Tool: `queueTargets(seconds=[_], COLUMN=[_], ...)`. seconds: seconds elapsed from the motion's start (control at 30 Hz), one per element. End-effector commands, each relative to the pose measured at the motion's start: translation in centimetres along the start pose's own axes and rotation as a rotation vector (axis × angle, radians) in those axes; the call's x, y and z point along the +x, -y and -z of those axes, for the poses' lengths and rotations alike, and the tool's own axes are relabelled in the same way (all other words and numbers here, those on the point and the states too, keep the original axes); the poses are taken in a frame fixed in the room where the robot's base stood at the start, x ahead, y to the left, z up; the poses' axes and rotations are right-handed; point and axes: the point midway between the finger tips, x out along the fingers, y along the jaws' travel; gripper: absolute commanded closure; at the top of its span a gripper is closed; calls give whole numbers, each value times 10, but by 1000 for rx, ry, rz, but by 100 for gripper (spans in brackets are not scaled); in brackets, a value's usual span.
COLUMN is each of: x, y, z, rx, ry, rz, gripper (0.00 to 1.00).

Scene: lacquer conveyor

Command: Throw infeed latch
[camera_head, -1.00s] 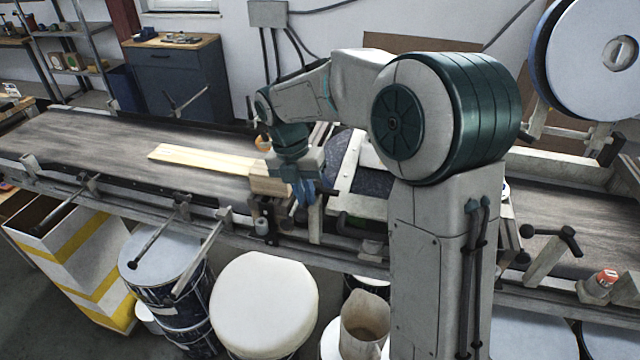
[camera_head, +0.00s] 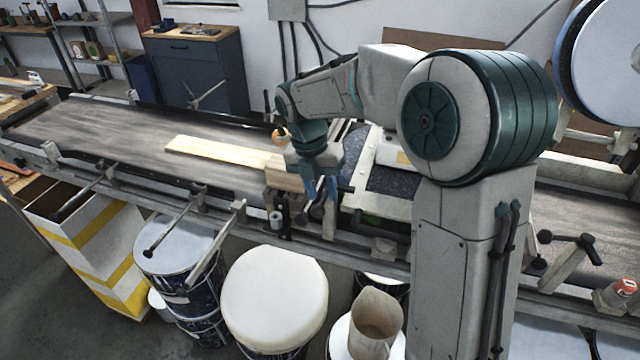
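My gripper (camera_head: 322,198) points down at the near rail of the conveyor (camera_head: 90,135), in the middle of the picture. Its blue fingers are beside a dark bracket with a small pale cylinder (camera_head: 276,220) and a wooden block (camera_head: 284,179). I cannot tell which of the small fittings here is the infeed latch; my gripper and wrist cover part of this spot. Two fingers show, but the gap between them is too small to read, so I cannot tell whether they hold anything. A pale board (camera_head: 215,150) lies flat on the belt, its right end near the block.
Clamp handles (camera_head: 215,245) stick out from the near rail. Lidded drums (camera_head: 275,295), a jug (camera_head: 374,325) and a yellow-striped box (camera_head: 95,250) stand below it. A dark speckled panel (camera_head: 392,180) lies right of my gripper. The belt left of the board is clear.

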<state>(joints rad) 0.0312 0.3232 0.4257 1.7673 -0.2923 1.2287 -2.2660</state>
Motion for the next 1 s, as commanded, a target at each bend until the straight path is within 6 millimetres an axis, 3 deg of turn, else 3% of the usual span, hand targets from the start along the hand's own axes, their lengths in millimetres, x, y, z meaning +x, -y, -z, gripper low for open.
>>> queueTargets(seconds=[0.17,0.5,0.7,1.0], x=[-13,-88,-122,-138], y=[-1,-1,-1,-1], z=[-1,-1,-1,0], rx=[0,0,-1,-1], ry=[2,4,3,2], rz=[-1,-4,-3,-1], gripper=[68,68,68,68])
